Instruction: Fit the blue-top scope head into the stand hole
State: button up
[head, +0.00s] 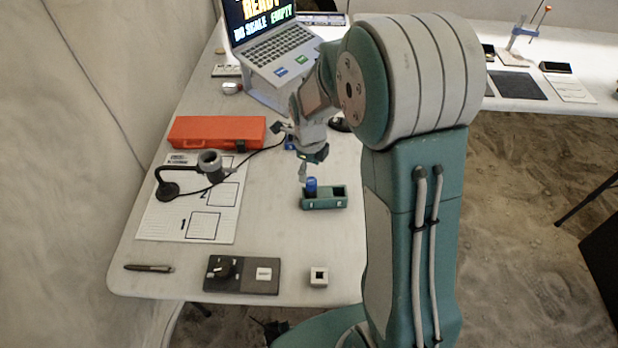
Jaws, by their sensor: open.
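The blue-top scope head (311,186) stands in the left part of a small teal holder (323,204) on the white table. The stand (168,190) is black with a curved arm and a round base. It carries a grey ring (209,158) with a dark hole, left of the holder. My gripper (304,170) is open and hangs just above the scope head, pointing down. It appears empty. Whether its fingers touch the blue top cannot be told. My arm hides the table to the right of the holder.
A printed sheet (190,222) lies under the stand. An orange case (217,131) and a laptop (275,50) are behind. A dark tray (242,275), a small white block (319,277) and a pen (149,268) lie near the front edge. The table between the sheet and holder is clear.

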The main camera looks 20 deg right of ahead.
jog(key=s+r+n+t, duration=0.1)
jog(key=s+r+n, duration=0.25)
jog(key=r, duration=0.35)
jog(key=s+r+n+t, duration=0.1)
jog(key=s+r+n, duration=0.1)
jog(key=r+n, duration=0.35)
jog(key=s+r+n+t, duration=0.1)
jog(key=s+r+n, duration=0.3)
jog(key=s+n, duration=0.3)
jog(key=s+r+n+t, duration=0.2)
jog(key=s+r+n, duration=0.2)
jog(key=s+n, duration=0.4)
jog(key=shift+s+a+n, duration=0.15)
jog(key=shift+s+n, duration=0.05)
jog(key=shift+n, duration=1.4)
